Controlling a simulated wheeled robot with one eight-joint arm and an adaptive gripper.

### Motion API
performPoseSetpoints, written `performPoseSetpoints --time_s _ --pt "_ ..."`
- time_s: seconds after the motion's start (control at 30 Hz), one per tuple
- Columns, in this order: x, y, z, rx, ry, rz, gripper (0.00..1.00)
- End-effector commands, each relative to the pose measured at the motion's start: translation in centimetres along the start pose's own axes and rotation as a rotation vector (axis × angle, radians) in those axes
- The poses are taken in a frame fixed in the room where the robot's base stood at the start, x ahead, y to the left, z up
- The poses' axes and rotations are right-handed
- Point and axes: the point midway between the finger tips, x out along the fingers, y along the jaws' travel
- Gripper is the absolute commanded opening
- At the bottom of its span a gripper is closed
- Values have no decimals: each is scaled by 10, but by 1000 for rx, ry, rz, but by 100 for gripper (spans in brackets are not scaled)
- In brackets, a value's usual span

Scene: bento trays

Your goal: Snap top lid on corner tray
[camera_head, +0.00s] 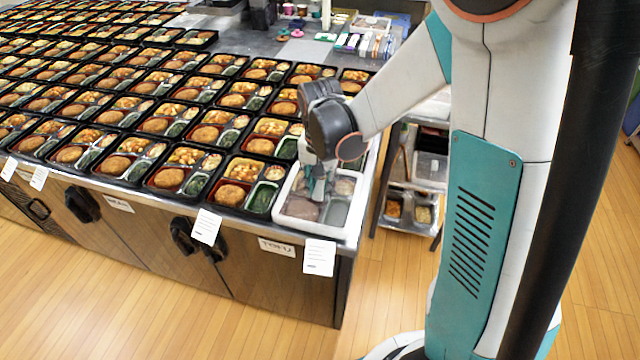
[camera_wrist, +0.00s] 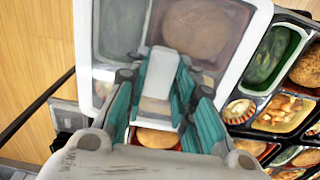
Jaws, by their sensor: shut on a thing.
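The corner tray sits at the near right end of the counter, under a pale translucent lid (camera_head: 298,207). The lid also shows in the wrist view (camera_wrist: 243,28), with a patty and green food dimly visible through it. My gripper (camera_head: 318,192) points down over the far part of the lid. In the wrist view my gripper's teal fingers (camera_wrist: 165,95) are close together on the lid, around a pale piece between them. The exact contact is hidden by the fingers. I cannot tell whether the lid's rim is fully seated on the tray.
Rows of open black bento trays (camera_head: 180,180) fill the counter to the left, close beside the lidded tray. Paper labels (camera_head: 319,257) hang at the front edge. A shelf rack (camera_head: 410,205) with containers stands to the right. The wooden floor in front is clear.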

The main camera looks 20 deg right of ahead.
Motion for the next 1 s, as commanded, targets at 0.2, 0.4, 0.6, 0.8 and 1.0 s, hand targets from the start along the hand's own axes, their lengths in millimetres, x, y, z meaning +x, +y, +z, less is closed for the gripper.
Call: performPoseSetpoints --time_s 0.2,0.4,0.6,0.8,1.0 --pt "2 0 0 0 0 0 3" --pt "2 0 0 0 0 0 3" --pt "2 0 0 0 0 0 48" --pt "2 0 0 0 0 0 48" --pt "2 0 0 0 0 0 71"
